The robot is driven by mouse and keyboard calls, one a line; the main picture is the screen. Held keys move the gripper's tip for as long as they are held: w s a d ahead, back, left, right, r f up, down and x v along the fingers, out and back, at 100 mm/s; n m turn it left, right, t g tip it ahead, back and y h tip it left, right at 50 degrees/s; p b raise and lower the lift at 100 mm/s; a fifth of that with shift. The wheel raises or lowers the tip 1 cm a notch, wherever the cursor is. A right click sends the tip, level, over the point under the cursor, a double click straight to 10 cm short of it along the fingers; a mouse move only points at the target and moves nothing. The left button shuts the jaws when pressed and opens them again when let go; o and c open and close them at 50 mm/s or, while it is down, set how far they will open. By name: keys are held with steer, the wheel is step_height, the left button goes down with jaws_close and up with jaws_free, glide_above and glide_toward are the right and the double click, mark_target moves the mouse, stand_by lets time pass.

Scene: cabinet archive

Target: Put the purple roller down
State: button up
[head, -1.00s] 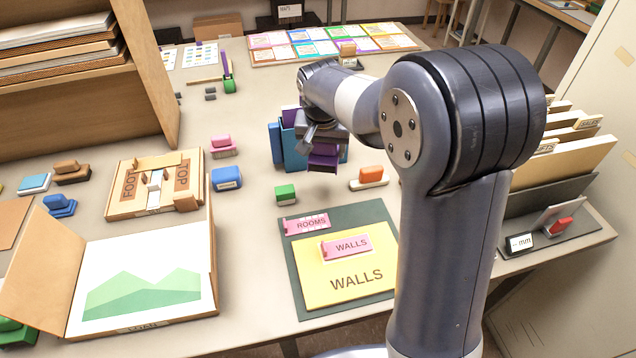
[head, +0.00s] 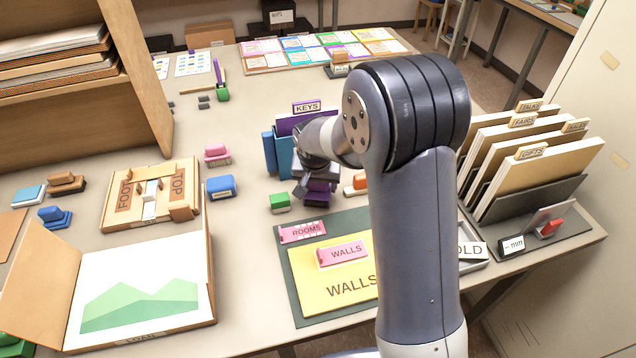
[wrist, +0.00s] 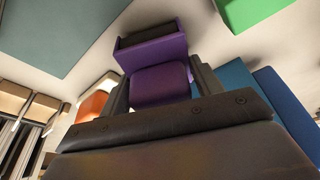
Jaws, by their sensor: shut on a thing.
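The purple roller (head: 318,193) is a small block with a purple grip and a dark strip along its base. My gripper (head: 314,180) is shut on it, just above or at the table between the green roller (head: 280,202) and the orange roller (head: 357,184). In the wrist view the purple roller (wrist: 160,75) sits between the two dark fingers of my gripper (wrist: 155,90). I cannot tell whether its base touches the table. My arm hides part of the area to the right.
Blue folders (head: 270,153) and a purple KEYS folder (head: 290,124) stand right behind my gripper. A green mat (head: 290,262) with a yellow WALLS folder (head: 335,272) lies in front.

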mark_target(316, 198)
steer(key=shift+f, duration=0.2)
steer(key=o, duration=0.9)
steer(key=shift+r, duration=0.2)
steer(key=b+v, duration=0.1)
steer(key=v, duration=1.1)
steer(key=p+x, duration=0.1)
steer(key=x, duration=1.1)
steer(key=shift+f, duration=0.15)
steer(key=shift+r, duration=1.65)
